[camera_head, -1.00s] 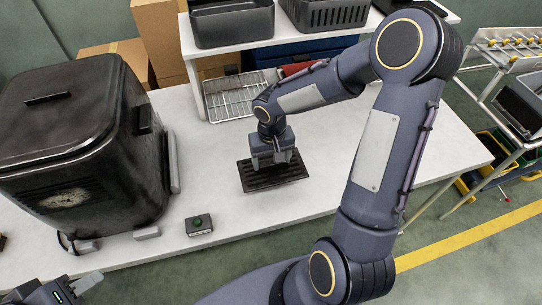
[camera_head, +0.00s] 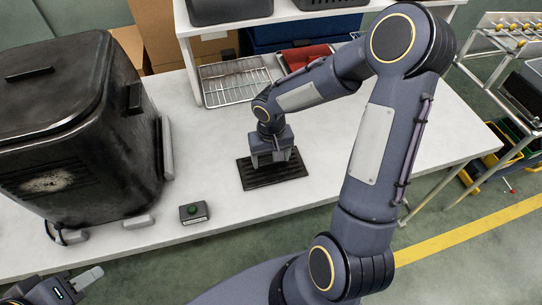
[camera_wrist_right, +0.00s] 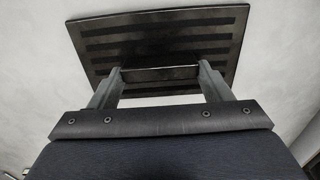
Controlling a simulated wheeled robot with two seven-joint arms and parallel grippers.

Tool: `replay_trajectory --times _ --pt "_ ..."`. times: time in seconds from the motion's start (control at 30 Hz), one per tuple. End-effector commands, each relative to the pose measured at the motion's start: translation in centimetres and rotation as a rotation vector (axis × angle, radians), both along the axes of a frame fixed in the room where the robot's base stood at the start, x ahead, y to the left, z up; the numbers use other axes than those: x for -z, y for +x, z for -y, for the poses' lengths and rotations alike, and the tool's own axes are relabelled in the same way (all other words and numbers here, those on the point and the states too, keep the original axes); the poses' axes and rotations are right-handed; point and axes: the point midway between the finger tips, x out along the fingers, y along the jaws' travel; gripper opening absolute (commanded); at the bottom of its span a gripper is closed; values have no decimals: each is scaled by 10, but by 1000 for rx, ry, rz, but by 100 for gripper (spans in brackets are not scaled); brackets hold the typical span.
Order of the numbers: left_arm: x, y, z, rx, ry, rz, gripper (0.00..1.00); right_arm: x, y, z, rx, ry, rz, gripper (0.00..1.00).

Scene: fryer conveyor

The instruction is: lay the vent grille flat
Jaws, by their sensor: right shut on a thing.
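The vent grille (camera_head: 258,180) is a dark, slatted rectangular plate. In the head view it looks level, on or just above the white table; a small gap cannot be ruled out. My right gripper (camera_head: 271,160) points down over its middle. In the right wrist view its two fingers (camera_wrist_right: 160,82) close on the raised block in the middle of the grille (camera_wrist_right: 205,38), with slats visible beyond. My left gripper (camera_head: 80,284) is low at the left corner, partly out of frame and away from the grille; its jaw gap is unclear.
The white table (camera_head: 340,170) has free room right of the grille. A large black fryer-like box (camera_head: 85,130) stands left, with a green-button box (camera_head: 194,212) in front. A wire rack (camera_head: 235,82) and a red item (camera_head: 305,57) lie behind, under a shelf.

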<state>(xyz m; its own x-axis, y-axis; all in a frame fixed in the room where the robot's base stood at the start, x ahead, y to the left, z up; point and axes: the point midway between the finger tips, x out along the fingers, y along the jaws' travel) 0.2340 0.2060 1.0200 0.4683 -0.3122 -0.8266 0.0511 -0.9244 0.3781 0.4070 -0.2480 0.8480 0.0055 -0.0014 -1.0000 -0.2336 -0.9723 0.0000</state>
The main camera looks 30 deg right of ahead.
Motion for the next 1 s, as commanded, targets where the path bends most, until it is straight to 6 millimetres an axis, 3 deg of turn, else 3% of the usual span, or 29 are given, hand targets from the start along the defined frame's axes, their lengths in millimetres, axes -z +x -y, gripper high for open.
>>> replay_trajectory --times 0.17,0.2,0.37,0.67,1.0 --pt "0 0 0 0 0 0 36 0 0 0 0 0 0 40" --pt "0 0 0 0 0 0 36 0 0 0 0 0 0 77" --pt "0 0 0 0 0 0 36 0 0 0 0 0 0 97" --pt "0 0 0 0 0 0 36 -3 0 0 0 0 1 97" --pt "-2 0 0 0 0 0 36 -54 0 0 1 0 5 97"
